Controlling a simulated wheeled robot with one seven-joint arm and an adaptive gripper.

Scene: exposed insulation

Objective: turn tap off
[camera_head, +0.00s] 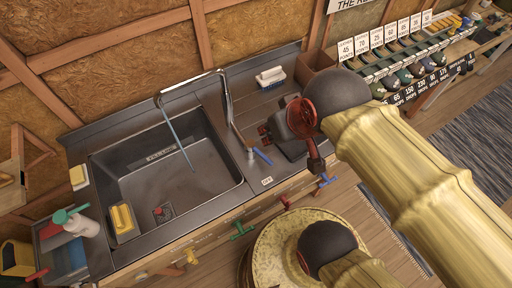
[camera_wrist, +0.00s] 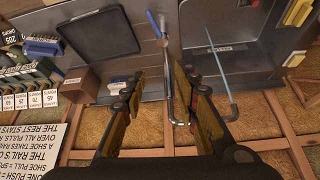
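The tap's tall metal spout (camera_head: 226,98) rises behind the sink's right side, and a blue stream of water (camera_head: 178,138) falls from its end into the basin. Its blue lever (camera_head: 261,156) is at the front, right of the basin. My gripper (camera_head: 266,133) is just right of the tap, over the counter. In the wrist view, which looks upside down, my gripper (camera_wrist: 158,76) is open with nothing between its fingers. The spout (camera_wrist: 170,85) shows beyond the gap, the blue lever (camera_wrist: 153,22) above it, and the water (camera_wrist: 216,60) to the right. No contact is visible.
The basin (camera_head: 165,185) holds a yellow sponge (camera_head: 122,218). A white-and-blue brush (camera_head: 271,77) lies at the counter's back. A spray bottle (camera_head: 78,222) stands at left. A round yellow-topped barrel (camera_head: 280,240) stands in front of the counter.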

